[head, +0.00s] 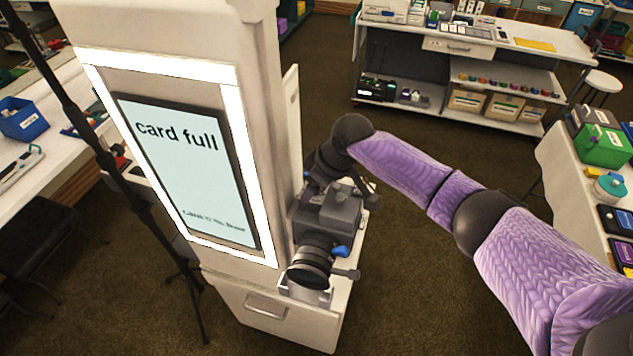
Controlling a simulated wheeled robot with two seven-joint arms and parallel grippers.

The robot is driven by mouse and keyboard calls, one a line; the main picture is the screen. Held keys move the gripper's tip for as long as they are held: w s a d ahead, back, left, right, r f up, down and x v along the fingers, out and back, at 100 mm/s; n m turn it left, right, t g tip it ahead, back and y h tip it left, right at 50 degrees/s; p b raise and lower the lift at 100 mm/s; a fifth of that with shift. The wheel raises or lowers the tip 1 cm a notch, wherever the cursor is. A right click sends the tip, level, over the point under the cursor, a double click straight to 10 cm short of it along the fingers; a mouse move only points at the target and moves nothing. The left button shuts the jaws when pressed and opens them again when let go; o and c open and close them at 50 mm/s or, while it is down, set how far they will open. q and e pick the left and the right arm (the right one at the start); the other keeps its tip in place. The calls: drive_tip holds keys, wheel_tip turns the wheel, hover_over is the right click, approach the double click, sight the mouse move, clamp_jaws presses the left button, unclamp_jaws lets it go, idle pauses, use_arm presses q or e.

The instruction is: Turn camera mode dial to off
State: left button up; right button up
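A dark grey camera (332,212) with a black lens (309,268) sits on a small shelf at the right side of a white booth column (190,60). A blue part (340,252) shows beside the lens. My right arm, in a purple sleeve, reaches in from the right. My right gripper (340,182) is dark and sits at the top rear of the camera, touching it or very close. I cannot tell whether its fingers are open or shut. I cannot make out the mode dial; the gripper may cover it. My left gripper is not in view.
The booth's lit screen (185,170) reads "card full". A thin black stand (105,160) is left of the booth. A white bench (470,50) is behind, and a table with a green box (603,146) is at right. Brown carpet between them is clear.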

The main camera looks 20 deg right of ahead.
clamp_jaws()
idle(0.4)
drive_tip(key=n+b, duration=0.2)
drive_tip(key=n+g+y+b, duration=0.1)
drive_tip(key=n+b, duration=0.1)
drive_tip(key=shift+w+d+f+n, duration=0.1)
drive_tip(key=shift+w+f+n, duration=0.1)
drive_tip(key=shift+n, duration=0.2)
drive_tip(key=n+g+b, duration=0.2)
drive_tip(key=n+b, duration=0.2)
drive_tip(key=shift+w+y, duration=0.1)
drive_tip(key=shift+y, duration=0.3)
drive_tip(key=shift+r+n+g+b, duration=0.2)
drive_tip(key=shift+n+g+b, duration=0.4)
drive_tip(key=shift+n+b, duration=0.95)
